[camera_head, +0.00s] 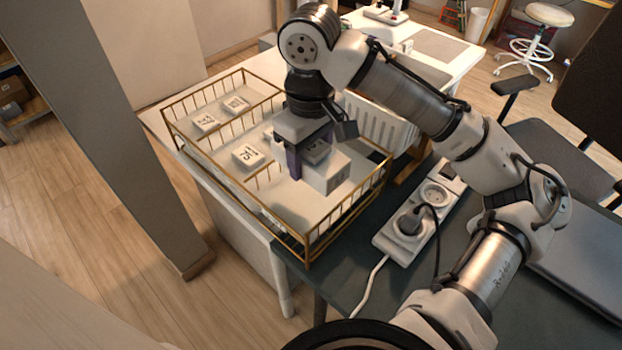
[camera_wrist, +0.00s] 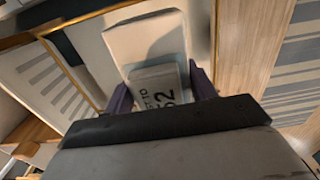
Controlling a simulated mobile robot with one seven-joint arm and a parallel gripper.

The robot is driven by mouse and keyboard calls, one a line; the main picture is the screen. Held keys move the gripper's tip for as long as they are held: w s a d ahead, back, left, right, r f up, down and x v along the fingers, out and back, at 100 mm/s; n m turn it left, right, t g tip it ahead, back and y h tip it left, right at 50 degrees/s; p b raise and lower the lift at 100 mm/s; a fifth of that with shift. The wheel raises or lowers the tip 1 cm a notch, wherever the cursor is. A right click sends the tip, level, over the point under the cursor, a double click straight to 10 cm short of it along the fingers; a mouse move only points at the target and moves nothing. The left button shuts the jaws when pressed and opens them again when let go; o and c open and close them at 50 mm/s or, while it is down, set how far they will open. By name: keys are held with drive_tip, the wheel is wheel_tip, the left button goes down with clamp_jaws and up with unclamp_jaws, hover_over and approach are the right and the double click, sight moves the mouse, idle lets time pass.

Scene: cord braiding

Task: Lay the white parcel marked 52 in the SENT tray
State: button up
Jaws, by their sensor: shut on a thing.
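My gripper (camera_head: 308,152) is shut on a white box-shaped parcel (camera_head: 326,172), with one purple finger on each side of it. In the wrist view my gripper (camera_wrist: 160,88) holds the same parcel (camera_wrist: 146,38), and its label reads 52. The parcel is over the near section of a brass-railed tray (camera_head: 290,205); I cannot tell whether it touches the floor. A far railed section (camera_head: 198,101) lies beyond a divider. I can read no SENT sign in either view.
Other white parcels lie in the railed sections: one left of my gripper (camera_head: 247,156) and two farther back (camera_head: 205,122), (camera_head: 236,104). A white power strip (camera_head: 412,222) with a plugged cord lies right of the tray. Brass rails edge the tray.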

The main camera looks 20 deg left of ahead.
sight(311, 193)
drive_tip(key=shift+f, duration=3.45)
drive_tip(key=shift+f, duration=0.15)
drive_tip(key=o, duration=1)
wheel_tip(311, 193, up, 12)
drive_tip(key=shift+r, duration=0.2)
